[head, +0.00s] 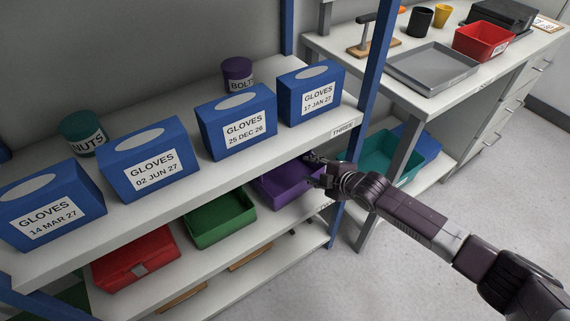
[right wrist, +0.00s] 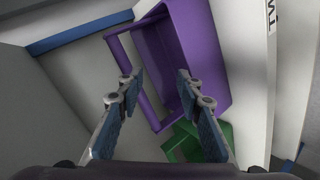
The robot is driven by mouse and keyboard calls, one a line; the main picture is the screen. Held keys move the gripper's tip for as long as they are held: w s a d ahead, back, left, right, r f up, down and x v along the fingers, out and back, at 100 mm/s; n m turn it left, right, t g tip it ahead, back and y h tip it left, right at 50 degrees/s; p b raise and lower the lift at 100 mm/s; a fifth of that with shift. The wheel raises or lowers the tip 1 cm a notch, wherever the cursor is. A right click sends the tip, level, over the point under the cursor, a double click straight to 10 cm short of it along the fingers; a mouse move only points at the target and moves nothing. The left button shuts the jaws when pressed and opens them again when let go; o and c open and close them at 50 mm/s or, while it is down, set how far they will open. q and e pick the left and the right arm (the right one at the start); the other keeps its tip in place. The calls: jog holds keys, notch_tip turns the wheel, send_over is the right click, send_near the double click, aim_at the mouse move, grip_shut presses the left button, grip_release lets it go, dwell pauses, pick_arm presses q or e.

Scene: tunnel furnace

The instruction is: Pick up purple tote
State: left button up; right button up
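The purple tote (head: 284,184) sits on the middle shelf of the rack, at its right end, in the head view. My right gripper (head: 318,168) is at the tote's right side, below the top shelf board. In the right wrist view the purple tote (right wrist: 185,60) fills the upper middle, and my right gripper (right wrist: 158,88) has its two fingers apart. A near wall of the tote appears between the fingertips in that view; I cannot tell whether they touch it. My left gripper is not in view.
A green tote (head: 218,216) and a red tote (head: 137,259) stand left on the same shelf. Blue glove boxes (head: 236,120) line the top shelf (head: 215,170) above. A blue rack post (head: 366,90) stands close to my right arm. A bench (head: 350,55) stands to the right.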

notch_tip(320, 180, up, 5)
jog(key=a+n+y+b, duration=0.1)
jog(key=a+n+b, duration=0.1)
jog(key=n, duration=0.3)
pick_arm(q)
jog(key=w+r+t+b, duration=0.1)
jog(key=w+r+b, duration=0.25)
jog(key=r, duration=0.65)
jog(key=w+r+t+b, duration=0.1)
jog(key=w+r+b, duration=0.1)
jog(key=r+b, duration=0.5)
pick_arm(e)
jog(key=shift+n, duration=0.3)
jog(key=x, duration=0.4)
jog(key=p+x, duration=0.1)
jog(key=x, duration=0.4)
jog(key=shift+a+r, duration=0.1)
jog(key=shift+a, duration=0.2)
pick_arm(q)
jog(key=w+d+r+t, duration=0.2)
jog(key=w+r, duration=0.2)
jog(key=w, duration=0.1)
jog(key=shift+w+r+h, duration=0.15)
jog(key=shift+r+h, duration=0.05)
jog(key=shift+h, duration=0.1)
pick_arm(e)
jog(key=shift+w+a, duration=0.1)
jog(key=shift+g, duration=0.3)
grip_shut()
